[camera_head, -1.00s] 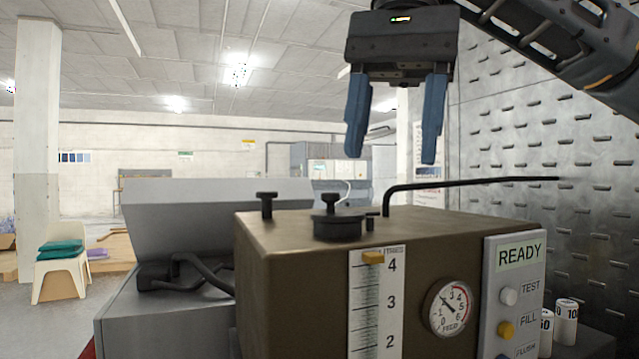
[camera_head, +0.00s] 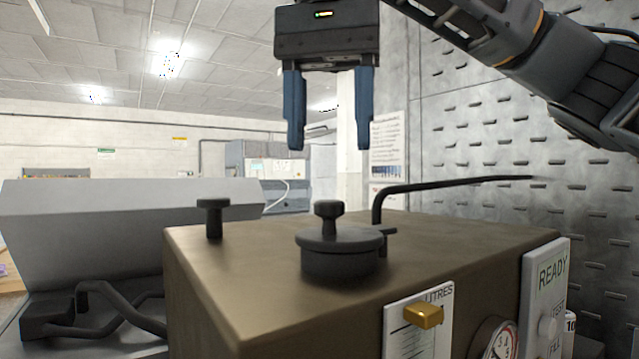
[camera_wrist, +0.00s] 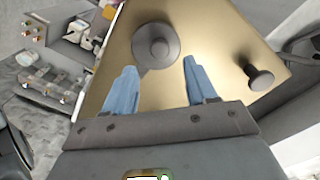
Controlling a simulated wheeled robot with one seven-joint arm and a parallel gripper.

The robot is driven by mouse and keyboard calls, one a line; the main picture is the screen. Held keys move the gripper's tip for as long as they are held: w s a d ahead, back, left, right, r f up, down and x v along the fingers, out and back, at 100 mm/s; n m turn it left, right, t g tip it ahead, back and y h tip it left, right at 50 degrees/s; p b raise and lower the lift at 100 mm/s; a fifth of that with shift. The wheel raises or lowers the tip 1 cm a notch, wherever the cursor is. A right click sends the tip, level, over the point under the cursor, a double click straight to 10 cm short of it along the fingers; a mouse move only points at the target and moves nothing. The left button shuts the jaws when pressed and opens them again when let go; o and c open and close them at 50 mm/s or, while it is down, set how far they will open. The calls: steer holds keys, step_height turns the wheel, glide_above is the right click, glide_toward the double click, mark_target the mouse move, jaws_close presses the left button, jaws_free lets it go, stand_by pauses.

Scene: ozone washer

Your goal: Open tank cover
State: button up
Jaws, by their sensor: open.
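The tank (camera_head: 235,275) is a brown box with a flat top. Its cover (camera_head: 340,255) is a dark round lid with a small knob (camera_head: 327,213) standing up in the middle, and it sits closed on the tank top. The cover also shows in the wrist view (camera_wrist: 156,46), ahead of and between the fingers. My gripper (camera_head: 328,145) is open and empty, with blue fingers pointing down. It hangs above the cover, apart from the knob. The wrist view shows both fingers (camera_wrist: 155,80) over the tank top.
A dark T-shaped post (camera_head: 211,218) stands on the tank left of the cover. A bent black pipe (camera_head: 450,184) rises behind the cover and runs right towards the metal wall. A grey raised lid (camera_head: 110,225) stands at the left. A gold level marker (camera_head: 424,315) is on the front scale.

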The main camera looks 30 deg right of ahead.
steer(key=shift+f, duration=3.15)
jaws_close()
